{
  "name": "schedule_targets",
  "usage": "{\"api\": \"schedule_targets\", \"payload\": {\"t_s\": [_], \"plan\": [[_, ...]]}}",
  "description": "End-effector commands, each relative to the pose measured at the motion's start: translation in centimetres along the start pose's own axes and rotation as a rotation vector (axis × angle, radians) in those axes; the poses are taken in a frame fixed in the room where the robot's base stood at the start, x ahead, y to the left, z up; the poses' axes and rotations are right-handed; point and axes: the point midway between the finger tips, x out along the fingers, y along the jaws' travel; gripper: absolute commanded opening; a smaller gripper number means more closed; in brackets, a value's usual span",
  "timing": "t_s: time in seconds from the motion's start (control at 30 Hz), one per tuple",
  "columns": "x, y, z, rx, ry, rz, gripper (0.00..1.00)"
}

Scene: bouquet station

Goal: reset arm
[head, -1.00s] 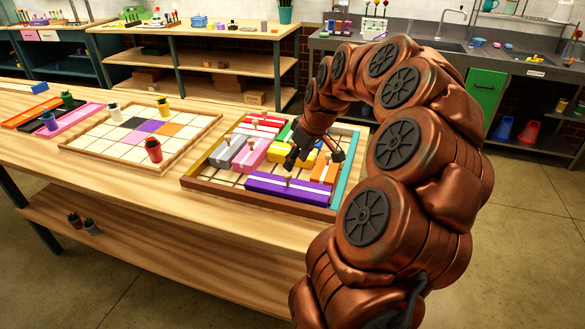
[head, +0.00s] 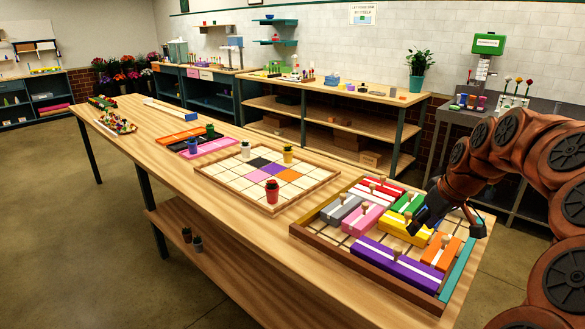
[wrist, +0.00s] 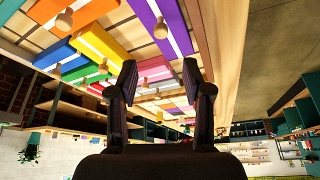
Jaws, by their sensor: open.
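My arm reaches in from the right in the head view. My gripper (head: 448,218) hangs over the right part of a wooden tray (head: 342,262) of coloured blocks with peg handles. In the wrist view my gripper (wrist: 122,80) shows two dark fingers spread apart with nothing between them. Under and around it are a yellow block (head: 392,228), a green block (head: 408,203), an orange block (head: 440,253), a purple block (head: 395,266), a pink block (head: 362,219), a grey block (head: 340,209) and a red block (head: 380,189). Parts of the tray are hidden behind the gripper.
Left of the tray lies a grid board (head: 225,181) with a red pot (head: 272,191), a white pot and a yellow pot. Coloured trays (head: 205,149) lie farther left on the table (head: 200,195). A shelf unit (head: 330,115) stands behind, with floor between.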

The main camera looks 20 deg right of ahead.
Motion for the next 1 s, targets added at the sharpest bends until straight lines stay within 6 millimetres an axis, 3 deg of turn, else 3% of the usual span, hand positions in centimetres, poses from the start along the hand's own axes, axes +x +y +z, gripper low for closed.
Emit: {"api": "schedule_targets", "payload": {"t_s": [0.13,0.23,0.37,0.47,0.6,0.7,0.83,1.0], "plan": [[0.0,-0.6,-0.2,-0.006,-0.003,-0.005,0.5],[0.1,-3.2,-0.8,-0.025,-0.019,-0.022,0.5],[0.1,-9.8,-1.3,-0.066,-0.066,-0.064,0.5],[0.2,-16.1,-0.4,-0.093,-0.128,-0.095,0.5],[0.2,-23.4,2.8,-0.107,-0.224,-0.113,0.5],[0.2,-27.4,6.0,-0.1,-0.298,-0.108,0.5],[0.1,-31.4,11.1,-0.07,-0.391,-0.084,0.5],[-0.1,-33.9,17.3,-0.006,-0.487,-0.035,0.5]]}}
